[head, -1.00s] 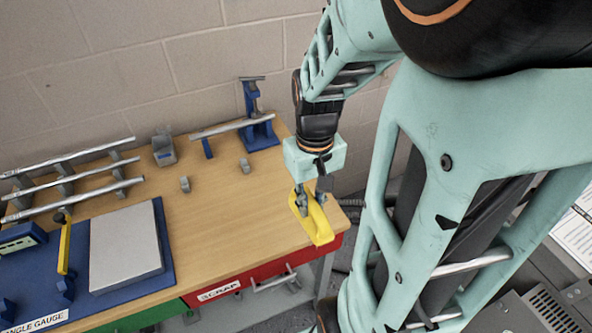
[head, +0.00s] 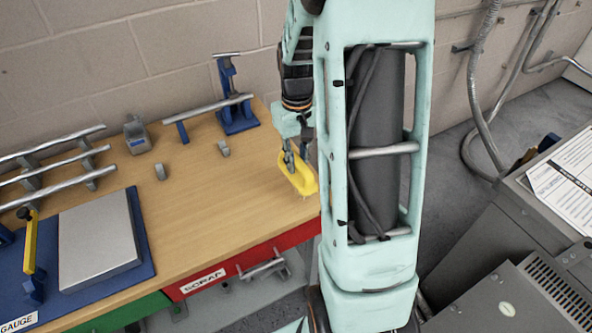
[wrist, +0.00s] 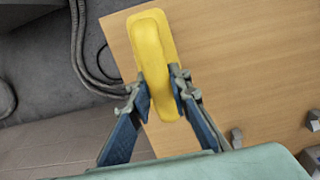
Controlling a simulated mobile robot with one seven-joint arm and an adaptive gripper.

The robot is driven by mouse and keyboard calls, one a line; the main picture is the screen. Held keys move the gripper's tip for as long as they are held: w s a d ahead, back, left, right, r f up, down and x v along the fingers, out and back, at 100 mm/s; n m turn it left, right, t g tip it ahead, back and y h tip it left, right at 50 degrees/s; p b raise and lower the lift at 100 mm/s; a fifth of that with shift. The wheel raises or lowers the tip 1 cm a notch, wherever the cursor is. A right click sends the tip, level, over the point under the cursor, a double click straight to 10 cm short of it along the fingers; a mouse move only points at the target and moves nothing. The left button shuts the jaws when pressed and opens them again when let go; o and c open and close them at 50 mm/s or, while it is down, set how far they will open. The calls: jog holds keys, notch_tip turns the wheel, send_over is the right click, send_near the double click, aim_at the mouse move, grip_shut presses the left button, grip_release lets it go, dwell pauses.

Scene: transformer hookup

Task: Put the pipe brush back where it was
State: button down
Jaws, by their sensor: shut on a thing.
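The pipe brush, with a long yellow body, (head: 297,175) is held over the right end of the wooden bench top (head: 205,200), near its front right corner. My gripper (head: 289,160) is shut on it, with one finger on each side. In the wrist view the brush (wrist: 151,48) points away from the gripper (wrist: 162,90), and the bench corner lies beneath it. I cannot tell whether its underside touches the wood. The fingers hide part of its sides.
A pipe on blue stands (head: 237,108) is at the back of the bench. Small grey blocks (head: 223,148) stand left of the brush. A pipe rack (head: 55,165) and a grey plate (head: 97,238) are further left. A red SCRAP drawer (head: 240,262) is below the front edge.

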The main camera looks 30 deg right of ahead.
jog(key=shift+w+d+f+b, duration=0.15)
jog(key=shift+f+b, duration=0.45)
jog(key=shift+f, duration=0.35)
jog(key=shift+w+f+b, duration=0.1)
jog(key=shift+f+b, duration=0.45)
jog(key=shift+f, duration=0.35)
jog(key=shift+f, duration=0.15)
jog(key=c, duration=1.8)
grip_release()
notch_tip(320, 180, up, 12)
jog(key=shift+r, duration=0.2)
